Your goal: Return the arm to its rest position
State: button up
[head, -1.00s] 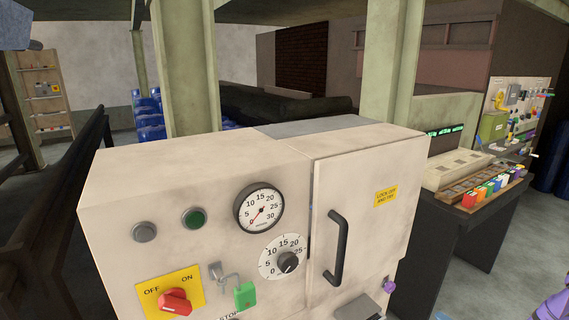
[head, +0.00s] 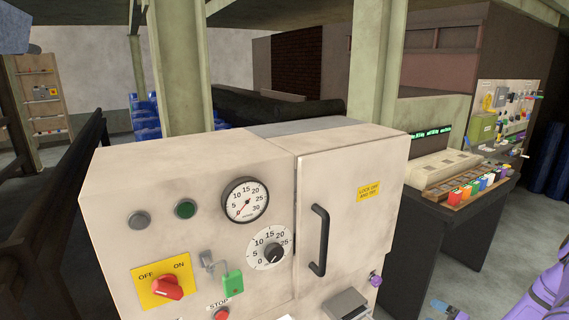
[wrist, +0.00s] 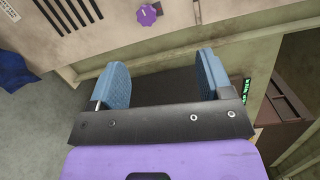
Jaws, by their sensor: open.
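My gripper (wrist: 163,82) shows in the wrist view with its two blue fingers spread wide and nothing held between them. It faces a cream panel with a purple knob (wrist: 148,15), which is apart from the fingers. In the head view, my purple arm (head: 545,285) is at the bottom right corner, right of the cream cabinet (head: 380,170). A small blue part beside it at the bottom edge may be a fingertip; most of the gripper is out of that view.
The cabinet has a black door handle (head: 319,240), a red switch (head: 167,287), a green padlock (head: 233,283) and a purple knob (head: 376,280). A dark-legged console (head: 450,225) with coloured blocks stands to the right. Grey floor is open at the far right.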

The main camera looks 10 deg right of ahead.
jog(key=w+a+r+n+g+y, duration=0.1)
jog(key=w+a+r+n+g, duration=0.2)
jog(key=r, duration=0.6)
jog(key=w+a+r+n+g+y, duration=0.1)
jog(key=a+r+n+g+y, duration=0.25)
jog(key=r, duration=0.65)
jog(key=w+a+r+n+g+h, duration=0.1)
jog(key=w+a+r+n+g, duration=0.1)
jog(key=a+r+g, duration=0.5)
jog(key=s+a+r+n+g+h, duration=0.1)
jog(key=s+a+r+n+h, duration=0.15)
jog(key=a+r, duration=0.45)
jog(key=s+a+r+n+g+h, duration=0.1)
jog(key=s+a+r+h, duration=0.2)
jog(key=r, duration=0.9)
jog(key=s+a+r+t+h, duration=0.1)
jog(key=s+a+r+h, duration=0.1)
jog(key=s+r, duration=0.2)
jog(key=s+a+r+n+t+h, duration=0.1)
jog(key=s+r, duration=0.4)
jog(key=s, duration=0.6)
jog(key=s+a+r+n+t+h, duration=0.1)
jog(key=s+a+r+t+h, duration=0.2)
jog(key=s, duration=0.4)
jog(key=shift+s+a+r, duration=0.3)
jog(key=shift+a+r, duration=0.4)
jog(key=shift+a, duration=0.35)
